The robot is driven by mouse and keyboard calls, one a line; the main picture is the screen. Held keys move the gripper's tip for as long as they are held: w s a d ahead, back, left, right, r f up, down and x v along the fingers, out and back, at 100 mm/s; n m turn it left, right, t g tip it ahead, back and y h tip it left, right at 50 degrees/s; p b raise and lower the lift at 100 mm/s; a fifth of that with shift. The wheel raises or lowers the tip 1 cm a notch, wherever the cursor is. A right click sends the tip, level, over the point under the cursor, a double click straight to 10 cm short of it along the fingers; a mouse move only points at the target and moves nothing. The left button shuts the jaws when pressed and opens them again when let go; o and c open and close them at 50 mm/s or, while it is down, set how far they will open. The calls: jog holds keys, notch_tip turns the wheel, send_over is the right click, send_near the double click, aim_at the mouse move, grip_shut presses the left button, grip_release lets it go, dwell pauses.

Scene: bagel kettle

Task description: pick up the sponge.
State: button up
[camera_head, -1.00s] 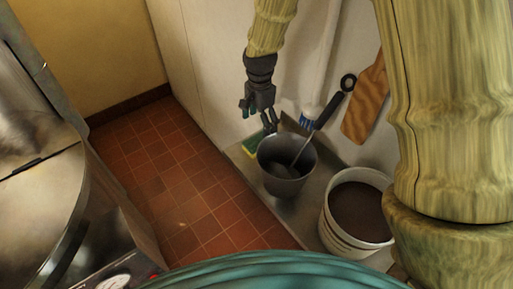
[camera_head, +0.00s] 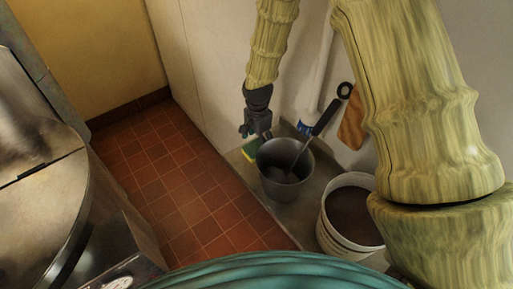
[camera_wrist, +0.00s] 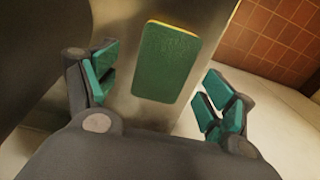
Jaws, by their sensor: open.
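The sponge (camera_wrist: 165,62) is green on its broad face with a thin yellow edge. It lies on the metal shelf (camera_wrist: 130,122) in the wrist view, between and beyond my open fingers. In the head view the sponge (camera_head: 249,149) shows as a small green and yellow patch at the shelf's far end, partly hidden by my gripper and the pot. My gripper (camera_wrist: 158,90) is open and empty, with one teal-padded finger on each side of the sponge in the picture. In the head view my gripper (camera_head: 256,133) hangs just above the sponge, beside the pot.
A grey pot (camera_head: 285,182) with a black-handled ladle (camera_head: 328,118) in it stands close beside the sponge. A white bucket (camera_head: 340,228) with dark contents is nearer. A wooden paddle (camera_head: 352,128) and a brush (camera_head: 305,126) are by the wall. The tiled floor (camera_head: 185,190) is clear.

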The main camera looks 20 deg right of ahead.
aim_at(257, 146)
jog(key=shift+w+f+p, duration=0.15)
jog(key=shift+f+p, duration=0.4)
jog(key=shift+f, duration=1.1)
jog(key=c, duration=0.8)
jog(key=shift+r, duration=0.15)
jog(key=shift+r+b, duration=1.6)
jog(key=shift+r, duration=3.25)
jog(key=shift+c, duration=0.4)
